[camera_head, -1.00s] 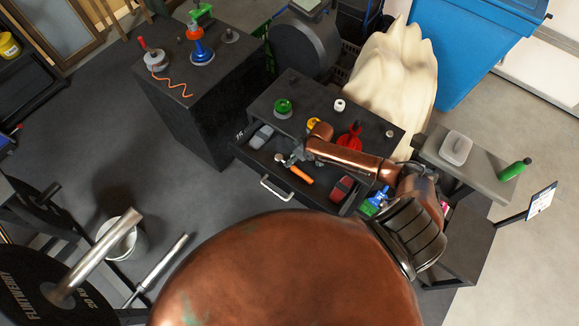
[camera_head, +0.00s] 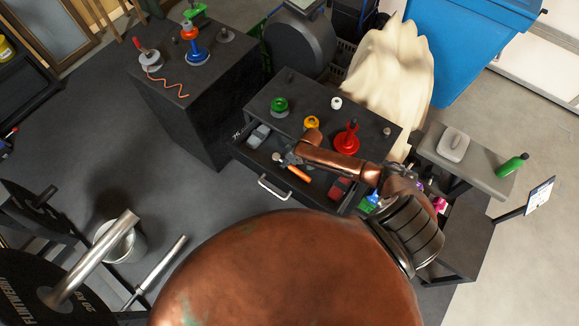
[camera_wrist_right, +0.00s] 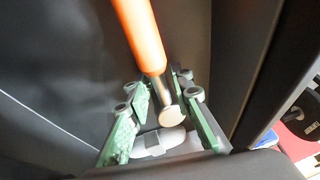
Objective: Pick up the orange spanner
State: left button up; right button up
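The orange spanner (camera_head: 299,173) lies in the open drawer, its orange handle pointing toward the drawer's front right. It also shows in the right wrist view (camera_wrist_right: 140,35), handle running to the top and a pale metal end between the fingers. My right gripper (camera_head: 286,158) reaches down into the drawer at the metal end of the spanner. In the wrist view its green-sided fingers (camera_wrist_right: 160,98) stand apart on both sides of the spanner's metal part, with gaps visible. Contact cannot be told. My left gripper is not in view.
The drawer also holds a grey item (camera_head: 258,135) and a red item (camera_head: 340,187). On the cabinet top (camera_head: 305,95) stand a green disc (camera_head: 280,106), a yellow one (camera_head: 311,122) and a red one (camera_head: 346,140). A grey side bench (camera_head: 480,165) is at the right.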

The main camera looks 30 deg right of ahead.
grip_shut()
jog(key=shift+r, duration=0.15)
dwell(0.4)
